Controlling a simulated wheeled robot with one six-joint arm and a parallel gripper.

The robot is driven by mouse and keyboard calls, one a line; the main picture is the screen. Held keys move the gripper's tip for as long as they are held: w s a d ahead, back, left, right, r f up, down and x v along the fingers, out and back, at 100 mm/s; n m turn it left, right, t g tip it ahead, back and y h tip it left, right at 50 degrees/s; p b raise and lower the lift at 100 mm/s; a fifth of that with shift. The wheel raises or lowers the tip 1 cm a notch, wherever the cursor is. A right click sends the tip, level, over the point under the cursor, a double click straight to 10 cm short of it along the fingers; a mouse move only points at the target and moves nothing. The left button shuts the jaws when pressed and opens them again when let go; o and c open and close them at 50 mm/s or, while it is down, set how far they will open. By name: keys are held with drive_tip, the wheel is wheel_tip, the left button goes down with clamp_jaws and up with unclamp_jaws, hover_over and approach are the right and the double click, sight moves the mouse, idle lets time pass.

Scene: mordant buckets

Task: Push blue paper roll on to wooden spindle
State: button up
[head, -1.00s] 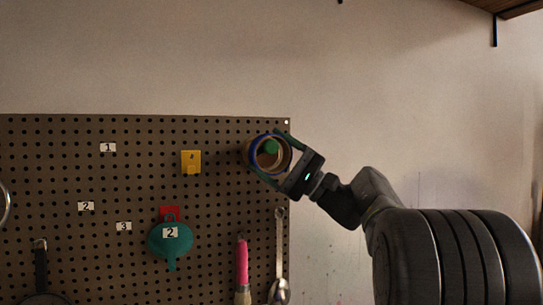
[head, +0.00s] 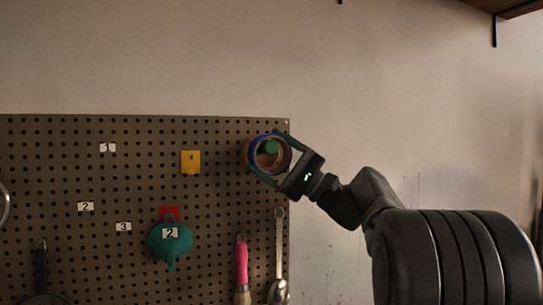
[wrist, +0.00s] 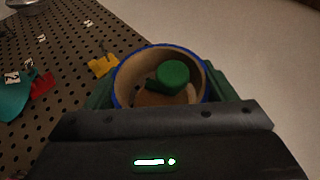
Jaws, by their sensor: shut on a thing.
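The paper roll (head: 251,158) is a short, hollow ring with a blue rim and a tan inside, at the pegboard's upper right. My gripper (head: 263,150) is shut on it, with one green finger on each side. In the wrist view the roll (wrist: 118,84) shows its open end, held between the fingers (wrist: 159,84). A green round end (head: 270,147) shows inside the roll's opening, with brown wood around it. It also shows in the wrist view (wrist: 173,75). This looks like the spindle, with the roll around it. How deep the roll sits is hidden.
The pegboard (head: 215,215) holds a yellow hook (head: 191,161), a teal funnel-like item (head: 170,242) on a red hook (head: 169,213), a pink-handled brush (head: 242,262) and a metal spoon (head: 279,250). Bare wall (head: 350,120) lies above and right.

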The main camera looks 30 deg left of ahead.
sight(250, 144)
drive_tip(key=shift+w+a, duration=0.1)
drive_tip(key=shift+a, duration=0.05)
drive_tip(key=shift+w+a, duration=0.25)
drive_tip(key=shift+w+a+r+p, duration=0.1)
drive_tip(key=shift+w+a+p, duration=0.6)
drive_tip(key=shift+a, duration=0.2)
drive_tip(key=shift+w+a+p, duration=0.6)
drive_tip(key=shift+w+a, duration=0.1)
drive_tip(key=shift+a, duration=0.15)
